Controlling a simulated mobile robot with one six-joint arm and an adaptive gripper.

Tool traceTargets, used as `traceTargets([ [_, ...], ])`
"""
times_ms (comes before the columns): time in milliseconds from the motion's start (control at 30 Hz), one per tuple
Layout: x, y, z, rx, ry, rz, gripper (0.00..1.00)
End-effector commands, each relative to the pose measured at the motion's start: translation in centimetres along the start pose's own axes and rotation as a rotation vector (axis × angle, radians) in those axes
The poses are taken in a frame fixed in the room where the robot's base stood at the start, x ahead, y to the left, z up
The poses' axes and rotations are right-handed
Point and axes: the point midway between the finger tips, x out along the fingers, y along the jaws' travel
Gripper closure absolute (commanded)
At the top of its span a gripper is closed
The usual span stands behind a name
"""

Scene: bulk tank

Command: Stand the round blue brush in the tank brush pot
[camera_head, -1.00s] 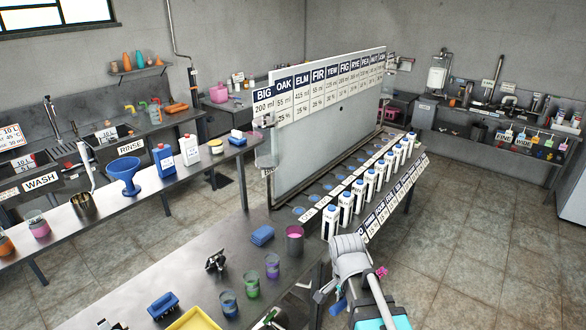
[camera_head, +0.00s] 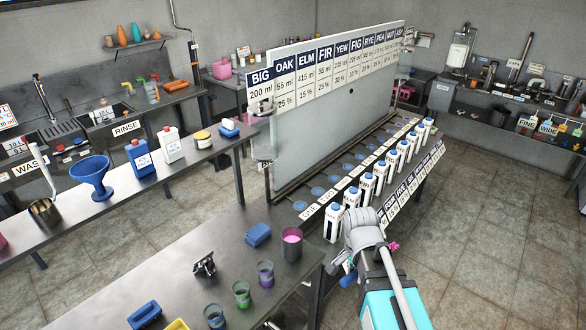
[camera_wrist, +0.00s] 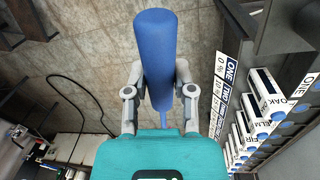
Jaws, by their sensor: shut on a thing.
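The round blue brush (camera_wrist: 155,42) fills the upper middle of the wrist view as a thick blue cylinder with a thin blue stem below it. My gripper (camera_wrist: 160,82) is shut on it, one grey finger on each side. In the head view a small blue part of the brush (camera_head: 348,279) shows beside my arm, right of the near bench and above the floor. I cannot tell for sure which vessel is the tank brush pot. A steel pot (camera_head: 45,213) with a white handle standing in it is on the left bench.
The near bench holds a dark cup with pink inside (camera_head: 292,246), blue pads (camera_head: 258,235), a black clamp-like item (camera_head: 204,265) and several coloured glasses. A blue funnel (camera_head: 91,178) stands on the left bench. Cartons (camera_head: 333,224) line the rack beside my arm. Floor at right is clear.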

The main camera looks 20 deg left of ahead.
Motion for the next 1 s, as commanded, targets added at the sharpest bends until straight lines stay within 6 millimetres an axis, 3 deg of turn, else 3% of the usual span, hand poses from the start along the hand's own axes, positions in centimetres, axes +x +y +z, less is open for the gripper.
traceTargets([
  [667, -0.1, -0.6, 0.5, -0.01, -0.004, 0.0, 1.0],
  [867, -0.2, -2.7, 0.6, 0.02, -0.061, -0.002, 1.0],
  [1000, -0.6, -5.8, 1.0, 0.079, -0.164, -0.01, 1.0],
])
